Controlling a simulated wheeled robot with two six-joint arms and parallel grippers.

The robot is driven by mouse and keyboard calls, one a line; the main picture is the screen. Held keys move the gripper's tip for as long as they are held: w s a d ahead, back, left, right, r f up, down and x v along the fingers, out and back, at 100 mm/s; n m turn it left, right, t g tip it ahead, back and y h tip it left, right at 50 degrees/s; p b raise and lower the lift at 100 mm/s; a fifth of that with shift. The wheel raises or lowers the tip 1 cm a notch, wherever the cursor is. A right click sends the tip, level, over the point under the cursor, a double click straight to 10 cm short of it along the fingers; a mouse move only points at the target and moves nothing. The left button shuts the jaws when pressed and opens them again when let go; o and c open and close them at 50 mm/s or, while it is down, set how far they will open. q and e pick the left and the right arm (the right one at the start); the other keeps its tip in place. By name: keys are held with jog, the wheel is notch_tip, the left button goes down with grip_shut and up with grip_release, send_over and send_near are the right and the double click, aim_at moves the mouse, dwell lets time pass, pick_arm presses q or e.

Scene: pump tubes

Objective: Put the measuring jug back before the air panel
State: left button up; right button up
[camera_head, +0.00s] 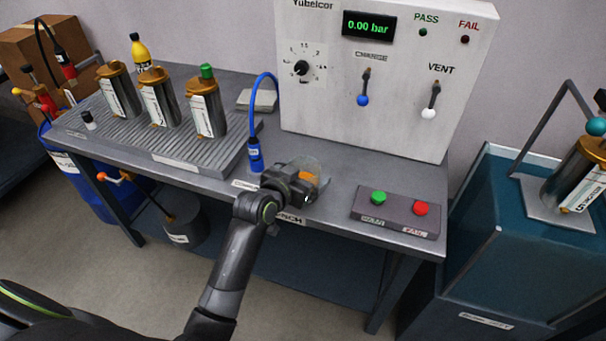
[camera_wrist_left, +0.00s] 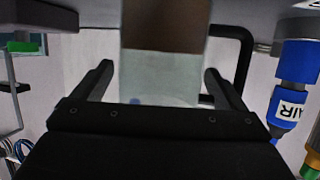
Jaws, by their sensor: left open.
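The measuring jug (camera_head: 316,167) is a small clear vessel with something orange showing at its side. It stands on the grey bench in front of the white air panel (camera_head: 330,110), partly hidden by my left gripper (camera_head: 300,183). In the left wrist view the clear jug (camera_wrist_left: 160,78) shows between the two spread fingers of my left gripper (camera_wrist_left: 160,85), with a dark handle (camera_wrist_left: 247,60) beside it. The fingers are open around the jug, and I cannot tell whether they touch it. My right gripper is not in view.
A blue air hose connector (camera_head: 255,155) stands close left of the jug; it also shows in the wrist view (camera_wrist_left: 290,85). A button box (camera_head: 395,212) sits to the right. A ribbed tray (camera_head: 200,160) with several metal tubes lies left. The bench's front edge is close.

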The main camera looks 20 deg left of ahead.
pick_arm(q)
jog(key=shift+r, duration=0.1)
jog(key=shift+s+r, duration=0.1)
jog(key=v, duration=1.1)
jog(key=shift+s, duration=0.35)
jog(key=shift+a+r, duration=0.1)
